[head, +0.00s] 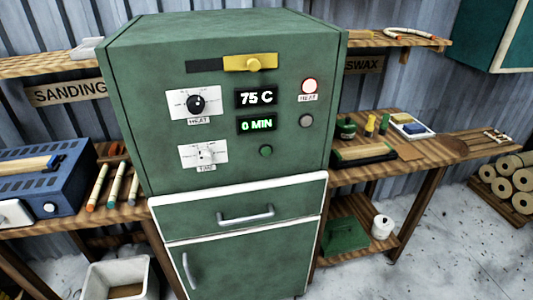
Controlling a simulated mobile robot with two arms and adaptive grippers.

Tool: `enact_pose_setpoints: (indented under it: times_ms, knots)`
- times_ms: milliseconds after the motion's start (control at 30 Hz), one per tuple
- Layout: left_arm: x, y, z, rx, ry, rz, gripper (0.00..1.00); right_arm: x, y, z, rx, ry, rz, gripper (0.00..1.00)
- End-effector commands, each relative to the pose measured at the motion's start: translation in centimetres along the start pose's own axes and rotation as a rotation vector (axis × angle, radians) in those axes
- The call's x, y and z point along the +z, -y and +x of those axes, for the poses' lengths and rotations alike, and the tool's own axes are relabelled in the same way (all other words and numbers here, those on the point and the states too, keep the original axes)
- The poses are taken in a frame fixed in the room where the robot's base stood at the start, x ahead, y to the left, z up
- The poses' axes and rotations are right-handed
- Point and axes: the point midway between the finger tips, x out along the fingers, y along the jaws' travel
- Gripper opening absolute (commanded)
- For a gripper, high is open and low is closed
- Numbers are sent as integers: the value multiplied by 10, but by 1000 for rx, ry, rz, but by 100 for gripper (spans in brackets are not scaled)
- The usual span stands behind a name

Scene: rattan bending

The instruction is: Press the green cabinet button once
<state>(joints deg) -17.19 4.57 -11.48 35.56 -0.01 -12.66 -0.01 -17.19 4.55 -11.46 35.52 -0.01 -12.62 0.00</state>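The green cabinet (235,120) stands in the middle of the head view. Its small round green button (266,151) sits on the front panel, below the display that reads 0 MIN (257,125) and right of the TIME dial (206,154). Above are the HEAT dial (196,104), a display reading 75 C (256,97), and a lit HEAT lamp (310,86) with a red rim. A grey round knob or lamp (306,121) is below the lamp. A yellow slider (250,63) sits at the right of its dark slot. Neither gripper is in view.
A closed drawer with a handle (246,216) and a lower door (189,270) are beneath the panel. Left is a bench with a blue machine (48,187); a white bin (118,278) stands below. Right is a wooden bench (440,146) with tools. Floor is clear at the lower right.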

Motion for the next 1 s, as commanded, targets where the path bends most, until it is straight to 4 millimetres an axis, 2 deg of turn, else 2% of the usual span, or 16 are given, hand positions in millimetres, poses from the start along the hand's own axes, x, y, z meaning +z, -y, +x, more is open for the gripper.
enact_pose_setpoints:
  times_ms: [33, 200, 1000]
  knots:
    - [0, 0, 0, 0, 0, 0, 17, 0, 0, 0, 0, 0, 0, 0]
    - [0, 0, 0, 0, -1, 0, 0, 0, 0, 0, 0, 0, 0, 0]
    - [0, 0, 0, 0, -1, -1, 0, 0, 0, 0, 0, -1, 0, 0]
